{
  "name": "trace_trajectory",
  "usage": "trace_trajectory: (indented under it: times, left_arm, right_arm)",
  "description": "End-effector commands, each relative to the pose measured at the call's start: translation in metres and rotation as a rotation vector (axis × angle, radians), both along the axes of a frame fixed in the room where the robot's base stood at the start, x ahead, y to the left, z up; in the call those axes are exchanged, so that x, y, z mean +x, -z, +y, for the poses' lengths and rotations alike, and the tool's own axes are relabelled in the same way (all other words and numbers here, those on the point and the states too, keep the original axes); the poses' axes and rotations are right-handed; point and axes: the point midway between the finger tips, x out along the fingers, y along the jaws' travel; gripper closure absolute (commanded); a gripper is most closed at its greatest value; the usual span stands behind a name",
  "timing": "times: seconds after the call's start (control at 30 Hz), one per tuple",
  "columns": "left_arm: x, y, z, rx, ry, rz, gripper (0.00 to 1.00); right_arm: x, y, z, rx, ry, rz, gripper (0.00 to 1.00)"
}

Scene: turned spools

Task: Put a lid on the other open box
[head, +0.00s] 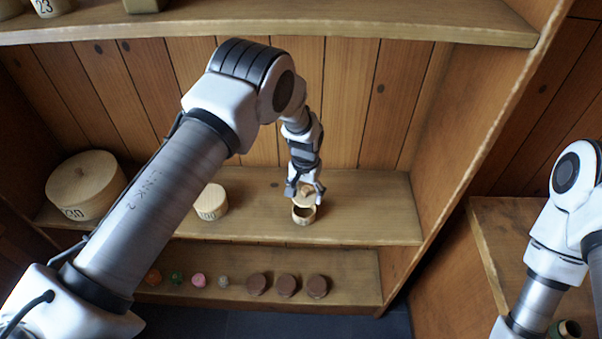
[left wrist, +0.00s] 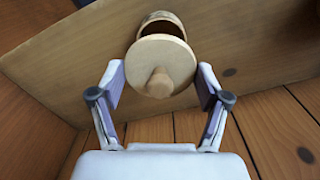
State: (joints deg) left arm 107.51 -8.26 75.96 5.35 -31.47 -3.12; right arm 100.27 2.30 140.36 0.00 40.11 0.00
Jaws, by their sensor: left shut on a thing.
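My left gripper (head: 305,189) is shut on a round pale wooden lid (head: 307,197), just above the middle shelf. In the left wrist view the lid (left wrist: 172,66) shows its knob towards the camera, between the two fingers (left wrist: 160,82). An open round wooden box (head: 303,215) stands on the shelf right below the lid. In the left wrist view the box (left wrist: 163,19) shows behind the lid, its dark inside partly hidden. The lid looks apart from the rim and off to one side in that view. My right gripper is out of view.
A large lidded box marked 30 (head: 88,190) and a smaller round box (head: 211,204) stand left on the middle shelf (head: 370,205). The lower shelf holds several small coloured pieces and brown discs (head: 287,286). The upper shelf (head: 300,27) and right side wall bound the space.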

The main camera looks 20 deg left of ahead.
Motion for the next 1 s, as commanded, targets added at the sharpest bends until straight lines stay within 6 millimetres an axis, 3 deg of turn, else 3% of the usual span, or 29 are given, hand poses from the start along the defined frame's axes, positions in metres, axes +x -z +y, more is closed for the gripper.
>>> trace_trajectory:
  times: [0.6,1.0]
  left_arm:
    - [0.001,0.050,0.001,0.000,-0.001,-0.001,0.46]
    - [0.001,0.050,0.001,0.000,-0.001,-0.001,0.46]
  right_arm:
    - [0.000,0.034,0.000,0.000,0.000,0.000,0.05]
    - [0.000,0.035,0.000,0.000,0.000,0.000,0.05]
